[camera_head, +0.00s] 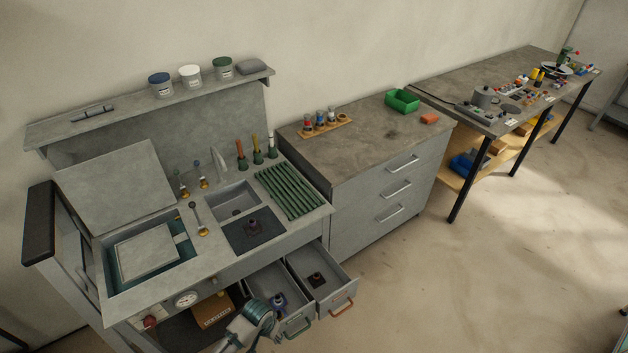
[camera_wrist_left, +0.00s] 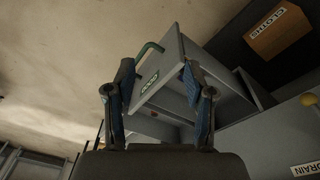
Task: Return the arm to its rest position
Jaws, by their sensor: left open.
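My left gripper (camera_wrist_left: 160,85) is open in the left wrist view, with its two blue-padded fingers apart and nothing between their tips that I can see held. Beyond the fingers is the front of an open drawer with a green handle (camera_wrist_left: 150,62); whether the fingers touch it I cannot tell. In the head view part of my arm (camera_head: 250,325) comes in at the bottom, in front of the open left drawer with its green handle (camera_head: 298,328). The fingers are not clear there. My right gripper is not in view.
Another open drawer with a red handle (camera_head: 342,303) stands beside it; each drawer holds a small dark part. A box marked CLOTHS (camera_wrist_left: 278,30) sits under the bench (camera_head: 235,270). A drawer cabinet (camera_head: 385,200) stands to the right. The floor (camera_head: 450,285) right of the drawers is clear.

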